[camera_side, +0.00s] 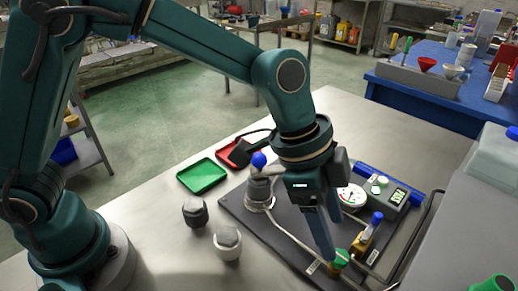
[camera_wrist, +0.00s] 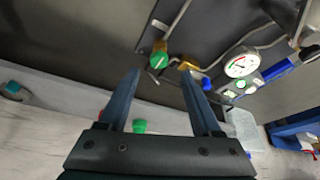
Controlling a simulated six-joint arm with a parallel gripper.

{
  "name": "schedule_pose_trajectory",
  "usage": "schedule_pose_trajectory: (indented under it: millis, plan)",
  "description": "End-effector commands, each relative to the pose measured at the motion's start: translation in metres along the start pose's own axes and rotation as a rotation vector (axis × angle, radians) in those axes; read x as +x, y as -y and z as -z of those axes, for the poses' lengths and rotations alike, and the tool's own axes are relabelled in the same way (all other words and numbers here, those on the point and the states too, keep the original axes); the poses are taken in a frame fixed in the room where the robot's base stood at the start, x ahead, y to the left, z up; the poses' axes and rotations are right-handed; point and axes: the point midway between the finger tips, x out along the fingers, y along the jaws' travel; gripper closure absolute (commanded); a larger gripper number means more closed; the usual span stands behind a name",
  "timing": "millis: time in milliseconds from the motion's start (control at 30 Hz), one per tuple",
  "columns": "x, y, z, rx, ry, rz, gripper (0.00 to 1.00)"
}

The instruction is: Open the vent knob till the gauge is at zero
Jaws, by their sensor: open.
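The green knob (camera_side: 341,258) sits on a brass fitting at the front end of the dark panel (camera_side: 285,250). In the wrist view the green knob (camera_wrist: 159,61) lies ahead of and between my fingertips. My gripper (camera_side: 332,238) points down over it, open and empty; it also shows in the wrist view (camera_wrist: 160,72). Whether a finger touches the knob cannot be told. The round white gauge (camera_side: 352,196) with red and green marks stands behind the gripper, partly hidden by it; it shows whole in the wrist view (camera_wrist: 241,65). Its needle reading is too small to tell.
A blue-handled brass valve (camera_side: 371,226) and bent pipes stand close right of the knob. A blue ball handle (camera_side: 258,159) rises behind. A digital meter (camera_side: 398,197), green tray (camera_side: 202,176), red tray (camera_side: 232,152) and two dark-topped round pieces (camera_side: 195,212) lie around.

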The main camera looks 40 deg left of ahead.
Motion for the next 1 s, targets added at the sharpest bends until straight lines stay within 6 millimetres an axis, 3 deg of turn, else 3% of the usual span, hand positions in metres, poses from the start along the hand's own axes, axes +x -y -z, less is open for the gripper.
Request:
schedule_pose_trajectory:
  millis: [400, 733, 900, 1000]
  plan:
    - [0.045, -0.002, 0.000, 0.004, 0.001, -0.003, 0.34]
    - [0.049, -0.002, 0.000, 0.003, -0.001, -0.001, 0.34]
    - [0.049, -0.002, 0.000, 0.003, 0.000, -0.001, 0.99]
    - [0.049, -0.002, 0.000, 0.003, 0.000, -0.001, 1.00]
